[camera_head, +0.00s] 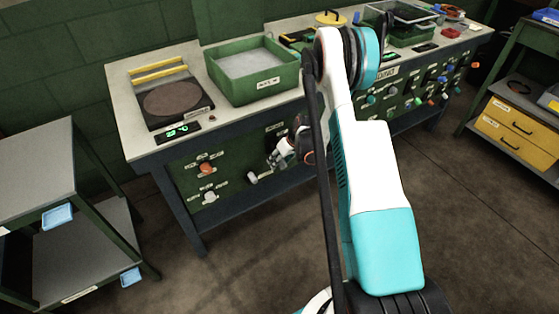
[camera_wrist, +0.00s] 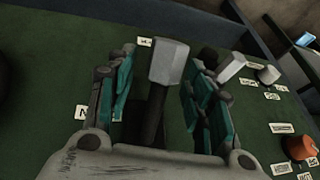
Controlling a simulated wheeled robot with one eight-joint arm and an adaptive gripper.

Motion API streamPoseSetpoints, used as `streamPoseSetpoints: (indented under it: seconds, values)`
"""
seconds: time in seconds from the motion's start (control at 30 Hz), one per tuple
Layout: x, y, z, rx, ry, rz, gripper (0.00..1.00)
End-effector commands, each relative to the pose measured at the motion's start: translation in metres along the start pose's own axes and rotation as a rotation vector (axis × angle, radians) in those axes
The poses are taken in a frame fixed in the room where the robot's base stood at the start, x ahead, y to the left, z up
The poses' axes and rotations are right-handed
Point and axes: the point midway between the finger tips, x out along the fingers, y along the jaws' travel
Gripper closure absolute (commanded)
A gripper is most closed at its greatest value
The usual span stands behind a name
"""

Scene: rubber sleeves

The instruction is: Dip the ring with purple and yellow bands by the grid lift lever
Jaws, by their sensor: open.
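My gripper (camera_head: 283,155) is in front of the bench's green front panel, below the green-walled tank. In the wrist view its two fingers (camera_wrist: 160,95) stand apart, with a lever between them. The lever has a pale grey block head (camera_wrist: 168,62) and a dark stem (camera_wrist: 152,115). I cannot tell whether a finger touches it. Its label is not readable. The green tank (camera_head: 228,90) holds a pale grey surface and has a white label on its front. I cannot make out a ring with purple and yellow bands in either view.
Beside the lever are a white knob (camera_wrist: 232,65), a grey knob (camera_wrist: 268,75) and an orange knob (camera_wrist: 298,147). A dark plate with a round disc (camera_head: 172,100) is left of the tank. A grey shelf unit (camera_head: 45,165) stands at left. Open floor lies in front.

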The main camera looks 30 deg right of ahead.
Motion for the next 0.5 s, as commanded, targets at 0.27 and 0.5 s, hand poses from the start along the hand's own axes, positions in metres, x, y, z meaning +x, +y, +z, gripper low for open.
streamPoseSetpoints:
  seconds: [0.27,0.5]
  values:
    - [-0.0002,-0.0001,0.0,0.0,0.0,0.0,1.0]
    - [-0.0019,-0.0009,-0.0025,0.004,-0.034,-0.003,1.0]
